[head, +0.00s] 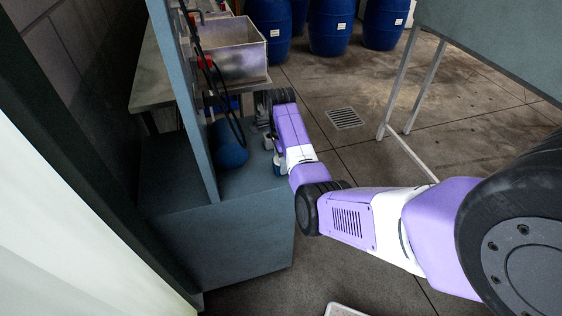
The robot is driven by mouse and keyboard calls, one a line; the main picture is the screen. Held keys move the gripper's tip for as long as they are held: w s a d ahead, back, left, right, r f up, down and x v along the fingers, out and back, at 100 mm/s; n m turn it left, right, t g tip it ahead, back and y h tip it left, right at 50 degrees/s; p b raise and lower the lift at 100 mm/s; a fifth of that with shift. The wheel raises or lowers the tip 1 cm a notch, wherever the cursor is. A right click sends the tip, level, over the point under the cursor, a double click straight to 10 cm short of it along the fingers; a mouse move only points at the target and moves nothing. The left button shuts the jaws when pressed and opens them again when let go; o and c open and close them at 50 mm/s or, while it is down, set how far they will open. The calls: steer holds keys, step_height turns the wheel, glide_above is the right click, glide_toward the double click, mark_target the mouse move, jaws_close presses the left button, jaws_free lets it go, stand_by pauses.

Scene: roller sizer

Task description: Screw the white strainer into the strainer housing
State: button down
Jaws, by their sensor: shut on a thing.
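My gripper (268,143) is small and dark in the head view, at the far end of my purple arm, partly hidden behind my wrist. It points down over the right edge of the blue-grey machine ledge. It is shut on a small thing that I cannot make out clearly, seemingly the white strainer. A small pale and blue part (280,167) shows just below, beside my forearm; I cannot tell whether it is the strainer housing. Whether the held thing touches the housing or is seated in it cannot be seen.
A blue rounded motor (229,146) with black cables sits on the ledge (242,188), left of my gripper. An upright blue-grey panel (188,100) stands further left. A metal box (232,50) lies behind. Blue barrels (331,25) stand at the back. Floor around the drain (345,118) is clear.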

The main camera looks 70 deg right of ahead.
steer(key=m+p, duration=0.1)
steer(key=m, duration=0.2)
steer(key=shift+r, duration=0.1)
steer(key=shift+w+m, duration=0.15)
steer(key=shift+m, duration=1.05)
steer(key=c, duration=0.7)
jaws_free()
steer(key=shift+o, duration=1.4)
steer(key=shift+w+a, duration=0.1)
steer(key=shift+w, duration=0.05)
steer(key=shift+o, duration=0.5)
steer(key=o, duration=0.3)
steer(key=shift+s, duration=0.2)
